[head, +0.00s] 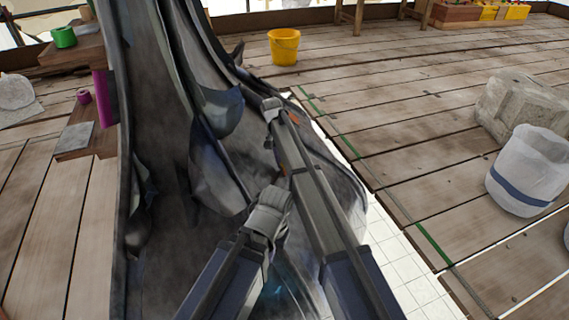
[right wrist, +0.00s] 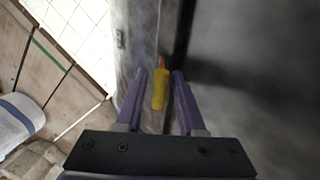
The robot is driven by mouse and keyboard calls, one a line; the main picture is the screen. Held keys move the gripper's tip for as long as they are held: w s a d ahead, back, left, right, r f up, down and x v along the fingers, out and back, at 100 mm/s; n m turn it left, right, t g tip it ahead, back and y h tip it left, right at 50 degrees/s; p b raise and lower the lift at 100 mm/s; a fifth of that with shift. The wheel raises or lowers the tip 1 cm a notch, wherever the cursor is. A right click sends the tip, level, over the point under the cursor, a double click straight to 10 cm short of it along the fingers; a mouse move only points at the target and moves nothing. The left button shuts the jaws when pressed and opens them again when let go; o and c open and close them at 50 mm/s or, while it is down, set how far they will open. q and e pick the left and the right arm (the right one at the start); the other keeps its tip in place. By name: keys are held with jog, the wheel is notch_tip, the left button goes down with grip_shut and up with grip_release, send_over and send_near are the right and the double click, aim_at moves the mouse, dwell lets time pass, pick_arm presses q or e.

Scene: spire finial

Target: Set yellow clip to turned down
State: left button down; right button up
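The yellow clip (right wrist: 160,88) shows in the right wrist view as a small upright yellow piece with an orange part at its far end. It stands against a grey, blurred surface. My right gripper (right wrist: 160,82) is open, with one purple finger on each side of the clip. A narrow gap shows between the clip and each finger. In the head view my two arms reach up over the dark spire (head: 165,190); I cannot make out either gripper's fingers or the clip there.
The dark folded spire fills the middle of the head view. A yellow bucket (head: 284,47) stands on the planks behind it. A white sack (head: 527,170) and a stone block (head: 522,108) are at right. A wooden stand with a green roll (head: 64,37) is at left.

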pick_arm(q)
notch_tip(320, 180, up, 7)
jog(key=p, duration=0.7)
jog(key=shift+r, duration=0.15)
jog(key=c, duration=1.5)
grip_release()
